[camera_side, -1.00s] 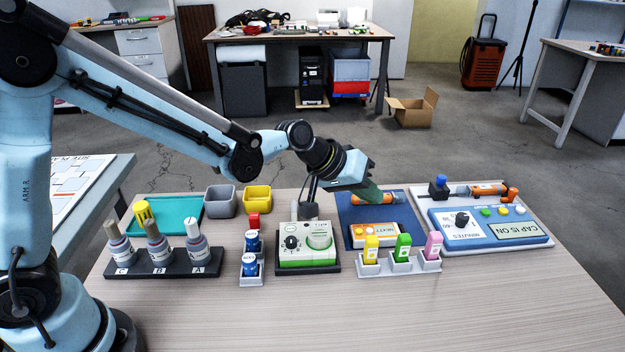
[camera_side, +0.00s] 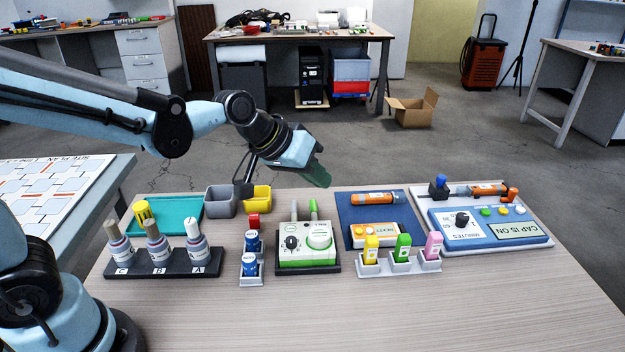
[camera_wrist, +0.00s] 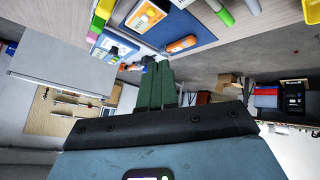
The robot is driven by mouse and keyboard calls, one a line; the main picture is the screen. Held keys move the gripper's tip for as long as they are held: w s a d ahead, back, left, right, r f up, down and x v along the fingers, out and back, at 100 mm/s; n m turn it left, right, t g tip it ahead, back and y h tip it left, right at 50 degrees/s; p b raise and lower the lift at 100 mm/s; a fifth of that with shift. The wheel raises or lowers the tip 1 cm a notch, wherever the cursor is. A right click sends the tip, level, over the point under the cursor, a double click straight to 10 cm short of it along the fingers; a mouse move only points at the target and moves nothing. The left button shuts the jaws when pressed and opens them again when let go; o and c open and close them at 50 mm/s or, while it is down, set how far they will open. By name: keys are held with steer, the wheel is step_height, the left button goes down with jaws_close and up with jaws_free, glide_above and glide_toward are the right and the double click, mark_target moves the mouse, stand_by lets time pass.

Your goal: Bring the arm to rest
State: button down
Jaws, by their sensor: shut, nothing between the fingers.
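My gripper (camera_side: 318,176) is raised above the back edge of the table (camera_side: 420,315), above and to the left of the blue mat. Its green fingers are together and empty; they also show in the wrist view (camera_wrist: 156,85). My gripper touches nothing on the table. The blue mat (camera_side: 352,213) carries an orange sensor tube (camera_side: 375,198) lying on its side. The white and green device (camera_side: 308,246) stands in its black tray, nearer the camera than my gripper.
Bottles marked C, B and A stand in a dark rack (camera_side: 160,264) at left. A teal tray (camera_side: 185,212), a grey bin (camera_side: 221,201) and a yellow bin (camera_side: 257,199) sit behind. A blue and white timer panel (camera_side: 490,222) is at right. The front of the table is clear.

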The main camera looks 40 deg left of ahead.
steer(key=s+a+y, duration=0.1)
steer(key=s+a, duration=0.3)
steer(key=s, duration=0.2)
steer(key=s+a+m+y, duration=0.1)
steer(key=s+a+y, duration=0.1)
steer(key=s+a, duration=0.2)
steer(key=shift+s+f+g, duration=0.3)
steer(key=shift+s+f, duration=0.05)
steer(key=shift+s, duration=1.25)
